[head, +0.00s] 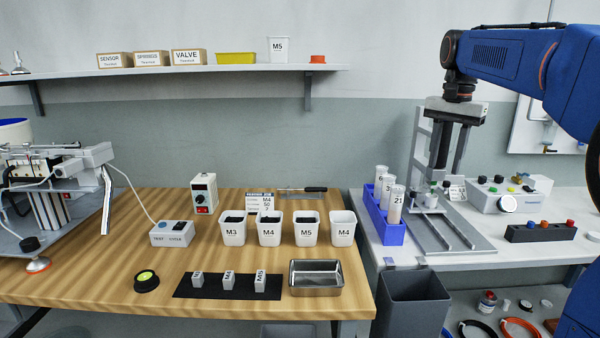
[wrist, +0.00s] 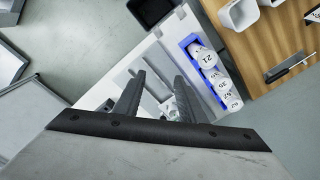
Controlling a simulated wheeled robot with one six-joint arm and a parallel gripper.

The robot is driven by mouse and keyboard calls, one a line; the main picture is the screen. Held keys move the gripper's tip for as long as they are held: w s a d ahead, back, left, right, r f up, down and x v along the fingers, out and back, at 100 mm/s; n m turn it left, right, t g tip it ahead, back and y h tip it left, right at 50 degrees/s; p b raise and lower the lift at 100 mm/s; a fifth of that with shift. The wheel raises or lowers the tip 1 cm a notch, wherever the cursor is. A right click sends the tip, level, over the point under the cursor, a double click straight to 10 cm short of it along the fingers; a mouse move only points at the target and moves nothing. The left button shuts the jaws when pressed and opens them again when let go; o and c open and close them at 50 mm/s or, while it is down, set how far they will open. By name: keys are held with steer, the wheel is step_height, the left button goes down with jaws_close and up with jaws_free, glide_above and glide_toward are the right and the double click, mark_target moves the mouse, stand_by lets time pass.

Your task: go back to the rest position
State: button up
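My gripper (head: 448,160) hangs from the blue arm at the right of the head view, pointing down above the grey metal stand on the white bench. In the wrist view my gripper (wrist: 149,68) shows two dark fingers standing apart with nothing held between them. Parts of the stand and bench show through the gap. The blue rack (head: 384,217) with several labelled white tubes is just left of the stand; it also shows right of the fingers in the wrist view (wrist: 190,41).
The wooden table (head: 120,290) holds white bins (head: 233,232), a metal tray (head: 316,284) and small labelled blocks (head: 228,281). A control box (head: 510,195) and button panel (head: 541,234) stand right on the white bench. A dark bin (head: 413,300) stands below.

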steer(key=s+a+f+n+t, duration=0.1)
steer(key=s+a+f+n, duration=0.1)
steer(key=s+f, duration=0.6)
steer(key=s+a+f+n+t, duration=0.1)
steer(key=s+f+n, duration=0.3)
steer(key=s+f, duration=0.5)
steer(key=s+a+f+n+t, duration=0.2)
steer(key=s+f, duration=0.7)
steer(key=s, duration=0.5)
steer(key=shift+s+a+n, duration=0.25)
steer(key=shift+a+n, duration=0.55)
steer(key=shift+a, duration=0.25)
steer(key=shift+r, duration=0.1)
